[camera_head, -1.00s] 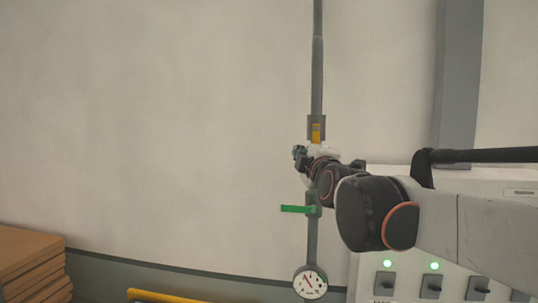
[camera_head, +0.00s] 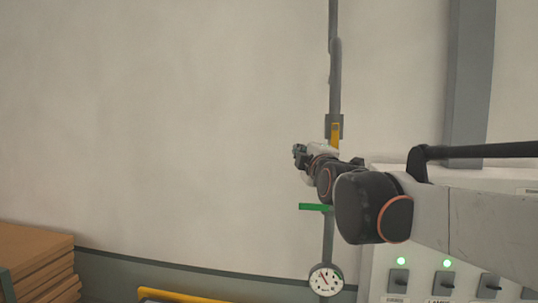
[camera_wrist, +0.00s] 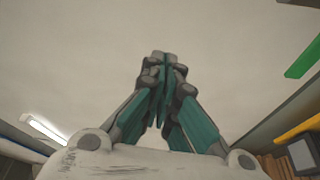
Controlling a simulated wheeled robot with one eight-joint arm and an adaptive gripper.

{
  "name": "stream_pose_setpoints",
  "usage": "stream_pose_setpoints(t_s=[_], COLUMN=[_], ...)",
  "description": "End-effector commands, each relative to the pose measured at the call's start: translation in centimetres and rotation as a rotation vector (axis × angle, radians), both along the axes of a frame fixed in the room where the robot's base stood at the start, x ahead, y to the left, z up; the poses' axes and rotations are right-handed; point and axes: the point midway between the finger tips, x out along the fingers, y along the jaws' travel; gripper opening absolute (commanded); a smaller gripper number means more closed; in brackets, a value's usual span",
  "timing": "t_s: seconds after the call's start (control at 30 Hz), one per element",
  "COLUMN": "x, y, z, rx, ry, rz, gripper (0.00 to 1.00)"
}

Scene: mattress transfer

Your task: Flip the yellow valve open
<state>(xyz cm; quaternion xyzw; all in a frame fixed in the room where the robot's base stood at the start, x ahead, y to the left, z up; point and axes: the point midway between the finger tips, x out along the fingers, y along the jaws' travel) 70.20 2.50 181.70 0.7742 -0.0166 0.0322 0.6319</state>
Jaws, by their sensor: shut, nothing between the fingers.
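The yellow valve handle (camera_head: 335,133) points along the vertical grey pipe (camera_head: 335,85), with its lower end close to my arm. A green valve handle (camera_head: 314,207) sticks out left from the same pipe, lower down. My gripper (camera_head: 299,154) is left of the pipe, a little below the yellow handle and apart from it in the picture. In the wrist view my gripper (camera_wrist: 163,60) is shut and empty, with the wall behind it. That view also has a green bar (camera_wrist: 305,60) and a yellow bar (camera_wrist: 300,130) at the right edge; I cannot tell whether the yellow one is the valve handle.
A pressure gauge (camera_head: 326,280) sits low on the pipe. A switch panel (camera_head: 380,270) with green lights is at the lower right, under my arm. Brown boxes (camera_head: 35,260) and a yellow rail (camera_head: 170,296) are at the lower left. The wall left of the pipe is clear.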

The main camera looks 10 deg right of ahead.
Motion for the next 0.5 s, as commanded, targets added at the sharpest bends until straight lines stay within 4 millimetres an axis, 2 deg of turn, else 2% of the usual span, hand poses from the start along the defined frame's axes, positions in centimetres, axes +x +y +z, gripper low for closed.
stream_pose_setpoints(t_s=[0.5], x=[-7.3], y=[-0.1], z=[-0.2], rx=[0.001], ry=[0.001], rz=[0.001], gripper=[0.00])
